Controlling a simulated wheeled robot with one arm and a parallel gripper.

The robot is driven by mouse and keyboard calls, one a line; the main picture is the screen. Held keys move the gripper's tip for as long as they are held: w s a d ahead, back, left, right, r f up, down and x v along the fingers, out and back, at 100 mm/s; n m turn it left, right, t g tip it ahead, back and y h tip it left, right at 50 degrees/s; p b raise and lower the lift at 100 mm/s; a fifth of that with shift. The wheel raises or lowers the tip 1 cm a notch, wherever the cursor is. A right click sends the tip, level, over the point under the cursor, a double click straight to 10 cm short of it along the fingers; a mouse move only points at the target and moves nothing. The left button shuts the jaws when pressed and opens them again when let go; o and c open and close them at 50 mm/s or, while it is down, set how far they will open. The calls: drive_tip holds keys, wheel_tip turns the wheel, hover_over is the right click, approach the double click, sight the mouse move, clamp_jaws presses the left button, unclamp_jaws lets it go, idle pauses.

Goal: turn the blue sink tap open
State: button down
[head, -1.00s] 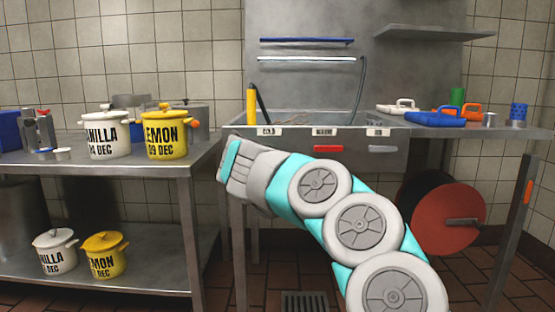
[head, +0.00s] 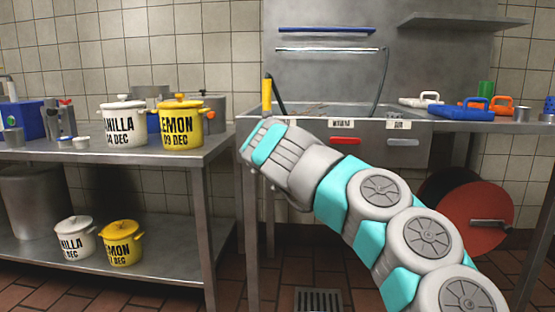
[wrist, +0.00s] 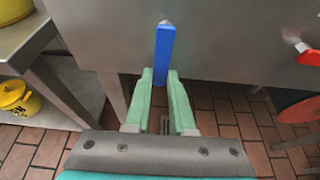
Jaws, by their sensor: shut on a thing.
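The blue sink tap (wrist: 164,50) is a straight blue lever on the front of the steel sink (wrist: 230,35). In the wrist view it points toward me, with its near end between the two green fingers. My gripper (wrist: 161,80) is shut on this lever. In the head view my arm reaches to the left part of the sink front (head: 372,150), and its end hides the blue tap and the fingers.
A red tap (head: 345,141) and a white tap (head: 403,142) sit further right on the sink front. A steel table (head: 120,152) with a vanilla pot (head: 124,125) and a lemon pot (head: 180,124) stands left. A red hose reel (head: 478,212) hangs below right.

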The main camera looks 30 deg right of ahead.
drive_tip(key=shift+a, duration=0.1)
idle(0.4)
drive_tip(key=c, duration=0.8)
unclamp_jaws()
drive_tip(key=shift+o, duration=0.2)
drive_tip(key=v, duration=0.7)
drive_tip(key=shift+s+a+r+p, duration=0.15)
drive_tip(key=shift+s+a+p, duration=0.1)
drive_tip(key=shift+p, duration=0.15)
